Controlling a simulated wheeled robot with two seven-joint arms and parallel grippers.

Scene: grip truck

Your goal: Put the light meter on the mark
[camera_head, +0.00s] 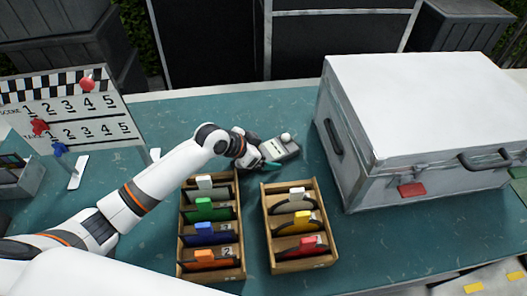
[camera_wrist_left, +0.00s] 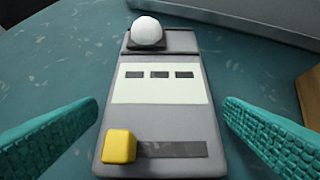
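The light meter (camera_head: 281,148) is a grey slab with a white dome at its far end, lying on the teal table behind the wooden card boxes. In the left wrist view the light meter (camera_wrist_left: 162,105) shows a pale panel with three dark windows and a yellow knob near its close end. My left gripper (camera_head: 268,157) is at the meter in the head view. Its teal fingers (camera_wrist_left: 160,130) stand apart on both sides of the meter, with gaps visible between them and it. No mark can be made out. My right gripper is not in view.
Two wooden boxes (camera_head: 264,227) of coloured cards stand in front of the meter. A large white case (camera_head: 415,130) stands to the right. A scene board (camera_head: 75,112) with coloured pegs stands at the left. Open teal tabletop (camera_head: 385,245) lies right of the boxes.

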